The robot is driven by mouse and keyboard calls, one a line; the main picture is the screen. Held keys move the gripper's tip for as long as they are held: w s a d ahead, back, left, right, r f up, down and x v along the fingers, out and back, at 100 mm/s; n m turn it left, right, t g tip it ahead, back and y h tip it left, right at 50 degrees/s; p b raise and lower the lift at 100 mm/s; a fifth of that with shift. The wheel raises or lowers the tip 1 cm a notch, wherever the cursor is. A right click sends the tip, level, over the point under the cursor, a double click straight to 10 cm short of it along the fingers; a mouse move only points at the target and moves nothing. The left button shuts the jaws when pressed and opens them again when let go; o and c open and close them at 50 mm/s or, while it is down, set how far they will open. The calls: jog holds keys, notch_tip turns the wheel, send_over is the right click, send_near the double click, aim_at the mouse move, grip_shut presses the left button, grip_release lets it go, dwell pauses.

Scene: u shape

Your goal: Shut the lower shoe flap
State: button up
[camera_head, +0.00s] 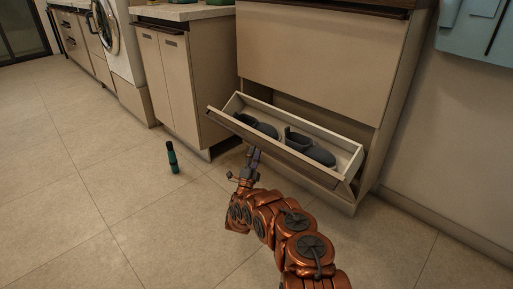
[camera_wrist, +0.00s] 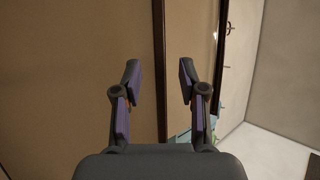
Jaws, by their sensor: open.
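The lower shoe flap (camera_head: 270,149) of the beige shoe cabinet is tilted open outward in the head view. Dark shoes (camera_head: 308,148) lie in its tray. My gripper (camera_head: 252,154) is at the flap's outer face, left of its middle. Whether it touches the flap cannot be told. In the wrist view my gripper (camera_wrist: 160,82) has its two fingers apart with nothing between them. A beige panel (camera_wrist: 75,70) and a dark vertical edge (camera_wrist: 160,75) lie behind the fingers.
The upper flap (camera_head: 310,55) is shut. A dark green bottle (camera_head: 172,157) stands on the tiled floor to the left. A beige base cabinet (camera_head: 178,85) stands left of the shoe cabinet, with a washing machine (camera_head: 112,35) beyond. The floor at left is mostly clear.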

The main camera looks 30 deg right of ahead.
jog(key=shift+b+x, duration=0.85)
jog(key=shift+x, duration=1.45)
jog(key=shift+c, duration=0.4)
grip_shut()
